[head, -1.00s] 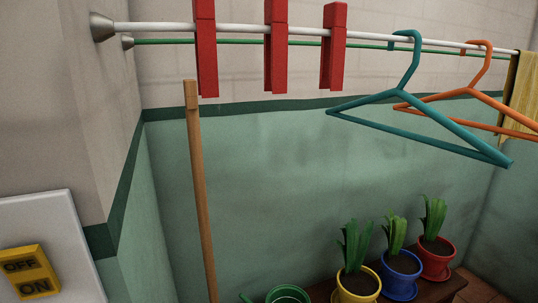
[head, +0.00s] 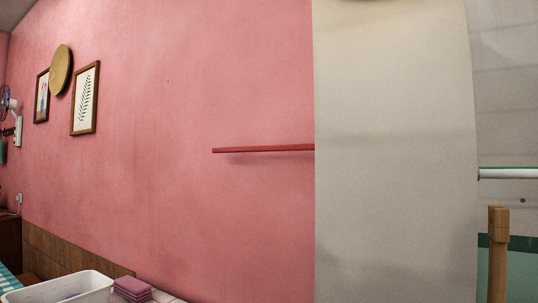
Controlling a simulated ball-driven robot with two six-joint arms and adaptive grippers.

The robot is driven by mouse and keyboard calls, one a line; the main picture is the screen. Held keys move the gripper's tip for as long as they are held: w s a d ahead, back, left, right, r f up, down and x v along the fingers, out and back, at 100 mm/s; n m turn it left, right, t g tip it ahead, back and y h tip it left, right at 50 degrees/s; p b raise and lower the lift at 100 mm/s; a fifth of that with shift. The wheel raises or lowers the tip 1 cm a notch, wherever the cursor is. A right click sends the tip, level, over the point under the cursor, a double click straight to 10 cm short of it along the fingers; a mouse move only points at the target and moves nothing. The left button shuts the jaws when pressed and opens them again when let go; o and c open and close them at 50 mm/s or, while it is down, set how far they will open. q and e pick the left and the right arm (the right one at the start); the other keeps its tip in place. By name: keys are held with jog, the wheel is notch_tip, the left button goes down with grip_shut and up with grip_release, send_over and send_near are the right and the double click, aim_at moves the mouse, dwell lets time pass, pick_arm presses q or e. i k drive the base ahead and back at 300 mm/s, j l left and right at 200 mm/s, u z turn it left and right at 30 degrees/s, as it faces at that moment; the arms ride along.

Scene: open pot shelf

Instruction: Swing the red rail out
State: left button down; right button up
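A thin red rail (head: 262,149) shows in the head view against the pink wall, left of the pale wall face. It is roughly level. Its left end is free in view, and its right end meets the edge of the pale wall, where I cannot tell how it is fixed. Neither of my grippers is in view.
The pale wall face (head: 395,150) juts out right of the rail. Further right are a white rod (head: 508,173) and a wooden pole (head: 498,255). A white basin (head: 62,289) and folded purple cloths (head: 132,289) are at bottom left. Framed pictures (head: 85,98) hang on the pink wall.

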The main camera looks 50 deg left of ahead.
aim_at(302, 147)
jog(key=u, duration=1.5)
jog(key=j, duration=0.15)
